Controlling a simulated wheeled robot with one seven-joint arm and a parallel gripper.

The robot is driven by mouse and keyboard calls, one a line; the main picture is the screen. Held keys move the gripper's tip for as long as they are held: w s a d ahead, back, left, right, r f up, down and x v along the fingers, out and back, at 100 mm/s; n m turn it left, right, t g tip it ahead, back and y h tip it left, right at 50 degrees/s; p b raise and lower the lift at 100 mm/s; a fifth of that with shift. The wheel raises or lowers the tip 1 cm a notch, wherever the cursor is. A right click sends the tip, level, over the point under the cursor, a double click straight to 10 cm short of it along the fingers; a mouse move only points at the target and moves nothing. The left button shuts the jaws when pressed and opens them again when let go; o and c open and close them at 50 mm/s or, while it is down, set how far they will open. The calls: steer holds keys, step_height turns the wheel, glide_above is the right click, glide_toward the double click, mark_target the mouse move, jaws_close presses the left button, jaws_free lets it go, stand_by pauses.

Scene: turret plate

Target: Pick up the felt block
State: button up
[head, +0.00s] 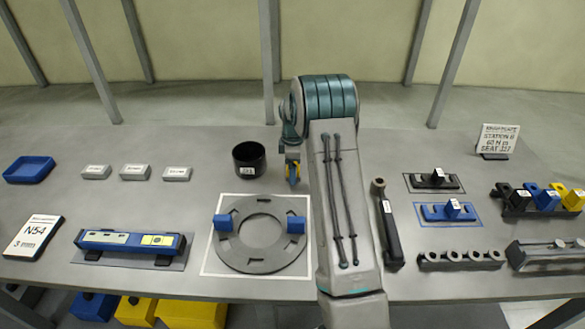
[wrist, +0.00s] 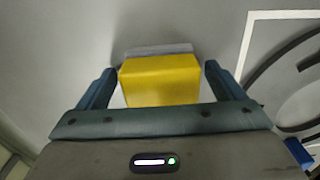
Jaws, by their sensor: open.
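A yellow block (wrist: 160,80) with a grey strip along its far edge, which I take for the felt block, stands on the grey table in the wrist view. My gripper (wrist: 159,70) is open, with one blue-grey finger on each side of the block and small gaps between. The near part of the block is hidden behind the gripper's body. In the head view my gripper (head: 292,180) points down at the table behind the ring plate, and only a sliver of yellow shows at its fingers.
A black cup (head: 249,160) stands just left of my gripper. The ring plate (head: 262,252) with blue blocks lies in front on a white-outlined square. Small grey boxes (head: 135,172) and a blue tray (head: 30,170) are further left. A black-handled tool (head: 390,232) lies right of my arm.

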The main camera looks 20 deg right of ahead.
steer(key=c, duration=1.1)
steer(key=shift+r, duration=0.15)
step_height(320, 180, up, 4)
steer(key=shift+d+b, duration=0.15)
steer(key=shift+b, duration=0.75)
steer(key=s+d+r, duration=0.1)
steer(key=d+r, duration=0.1)
steer(key=d, duration=0.1)
steer(key=s+d+r+b, duration=0.1)
steer(key=d+r, duration=0.1)
steer(key=d, duration=0.2)
steer(key=s+d+r+b, duration=0.1)
steer(key=d+r, duration=0.2)
steer(key=d, duration=0.1)
steer(key=shift+w+f, duration=0.1)
